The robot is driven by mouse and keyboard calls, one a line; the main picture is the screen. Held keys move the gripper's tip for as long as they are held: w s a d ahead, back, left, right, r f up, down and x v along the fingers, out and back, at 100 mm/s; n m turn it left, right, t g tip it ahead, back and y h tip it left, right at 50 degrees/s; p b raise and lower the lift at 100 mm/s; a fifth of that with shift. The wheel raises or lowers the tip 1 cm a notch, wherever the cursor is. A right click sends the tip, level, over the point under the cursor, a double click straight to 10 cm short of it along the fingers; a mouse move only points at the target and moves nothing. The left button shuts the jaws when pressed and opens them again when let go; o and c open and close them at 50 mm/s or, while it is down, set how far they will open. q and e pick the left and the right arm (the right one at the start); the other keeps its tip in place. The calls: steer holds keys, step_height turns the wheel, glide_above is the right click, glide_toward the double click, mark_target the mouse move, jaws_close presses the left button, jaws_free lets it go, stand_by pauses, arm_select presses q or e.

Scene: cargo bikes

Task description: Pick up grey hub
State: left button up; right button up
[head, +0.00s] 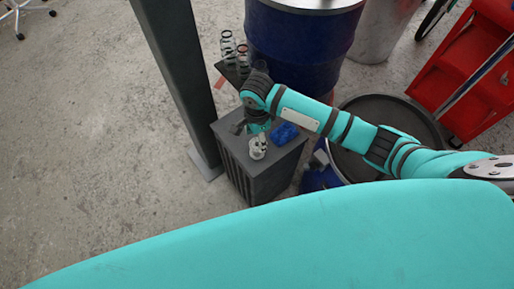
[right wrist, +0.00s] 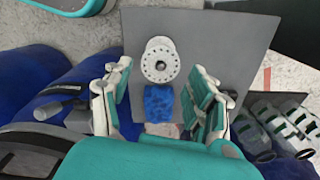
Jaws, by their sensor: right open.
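The grey hub (head: 258,149), a pale disc-shaped piece, sits on the flat top of a dark grey box-like stand (head: 236,172). In the right wrist view the hub (right wrist: 160,61) shows its round face with a ring of small holes. A blue lumpy piece (head: 284,133) lies beside it; it also shows in the right wrist view (right wrist: 158,104). My right gripper (head: 259,132) points down over the stand, close to the hub. In the right wrist view its fingers (right wrist: 160,78) are spread apart with nothing held between them. My left gripper is not in view.
A dark pillar (head: 178,75) stands just left of the stand. A dark round drum lid (head: 400,120) lies right, under my right arm.

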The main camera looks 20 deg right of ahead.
mark_target(257, 144)
step_height(257, 144, down, 2)
steer(key=shift+f, duration=0.25)
step_height(257, 144, down, 5)
steer(key=shift+r+b, duration=0.15)
steer(key=shift+b, duration=0.55)
steer(key=shift+f, duration=0.45)
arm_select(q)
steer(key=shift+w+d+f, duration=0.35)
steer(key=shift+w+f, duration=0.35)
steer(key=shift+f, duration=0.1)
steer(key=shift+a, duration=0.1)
arm_select(e)
steer(key=c, duration=1.2)
